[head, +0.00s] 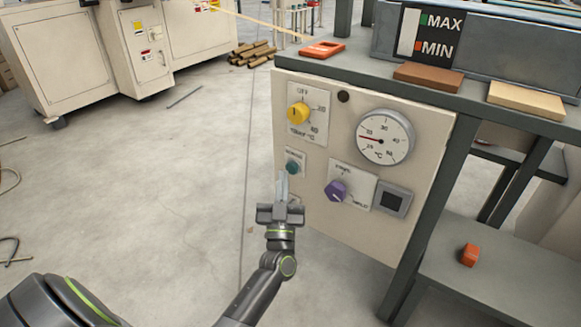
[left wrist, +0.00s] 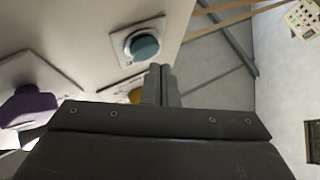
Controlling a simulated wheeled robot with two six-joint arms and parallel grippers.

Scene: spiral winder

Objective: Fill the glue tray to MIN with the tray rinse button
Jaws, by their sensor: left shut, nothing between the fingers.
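The glue tray (head: 510,60) is the grey trough at the top right of the head view. Its level plate (head: 430,36) has MAX and MIN marks, a small green patch and a white bar. The teal round button (head: 292,168) sits on the cream panel, its small label unreadable. It also shows in the left wrist view (left wrist: 144,46), large and close, above the fingertips. My left gripper (head: 283,178) is shut and empty, its fingertips just below the button in the head view; contact cannot be made out. The left wrist view shows the closed fingers (left wrist: 158,75). My right gripper is not in view.
The panel also carries a yellow knob (head: 298,113), a dial gauge (head: 384,137), a purple knob (head: 336,190) and a grey square switch (head: 393,200). Flat blocks lie on the bench edge (head: 370,72). An orange block (head: 469,254) rests on the lower shelf. Open floor lies left.

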